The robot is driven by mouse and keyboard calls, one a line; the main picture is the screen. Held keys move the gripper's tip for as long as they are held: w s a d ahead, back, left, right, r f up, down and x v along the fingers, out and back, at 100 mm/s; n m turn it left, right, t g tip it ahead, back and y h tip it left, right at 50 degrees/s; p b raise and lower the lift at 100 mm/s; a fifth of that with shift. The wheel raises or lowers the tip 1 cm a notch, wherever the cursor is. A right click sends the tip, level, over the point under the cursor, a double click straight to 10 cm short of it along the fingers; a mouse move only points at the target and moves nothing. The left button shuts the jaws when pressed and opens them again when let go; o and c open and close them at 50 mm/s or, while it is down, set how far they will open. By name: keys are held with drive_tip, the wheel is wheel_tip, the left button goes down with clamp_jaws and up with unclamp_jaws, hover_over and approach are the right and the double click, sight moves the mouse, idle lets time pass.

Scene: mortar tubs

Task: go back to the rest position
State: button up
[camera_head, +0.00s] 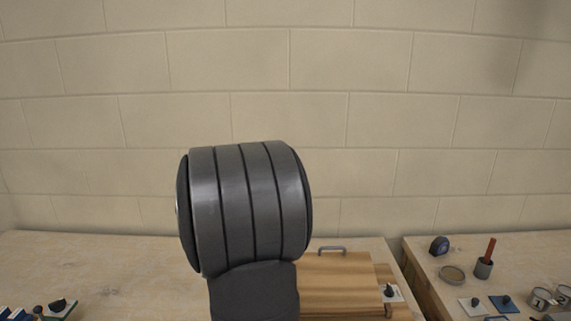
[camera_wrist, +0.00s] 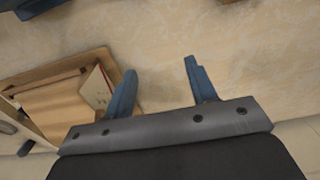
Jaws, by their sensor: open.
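My gripper (camera_wrist: 158,90) shows in the wrist view with its two blue fingers spread apart. Nothing is between the fingers. It hangs over a pale wooden worktop (camera_wrist: 165,40). In the head view a large dark grey ribbed joint of my arm fills the middle, and my gripper is not visible there.
A wooden box (camera_head: 340,283) with a metal handle stands behind my arm; a small trowel (camera_head: 391,293) lies at its right. The right bench holds a tape measure (camera_head: 439,246), a round dish (camera_head: 452,274), a cup with a red handle (camera_head: 484,266) and numbered tubs (camera_head: 540,299). Trowels (camera_head: 60,307) lie at far left.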

drive_tip(key=w+d+f, duration=0.1)
drive_tip(key=w+d, duration=0.5)
drive_tip(key=w, duration=0.5)
drive_tip(key=w+d, duration=0.7)
drive_tip(key=w, duration=0.4)
drive_tip(key=s+a+n, duration=0.1)
drive_tip(key=s+a, duration=0.1)
drive_tip(key=a, duration=0.4)
drive_tip(key=shift+n, duration=0.4)
drive_tip(key=shift+a+r, duration=0.1)
drive_tip(key=w+d+m, duration=0.2)
drive_tip(key=d, duration=0.5)
drive_tip(key=s+a+r, duration=0.1)
drive_tip(key=s+a, duration=0.8)
drive_tip(key=s, duration=0.2)
drive_tip(key=shift+a, duration=0.25)
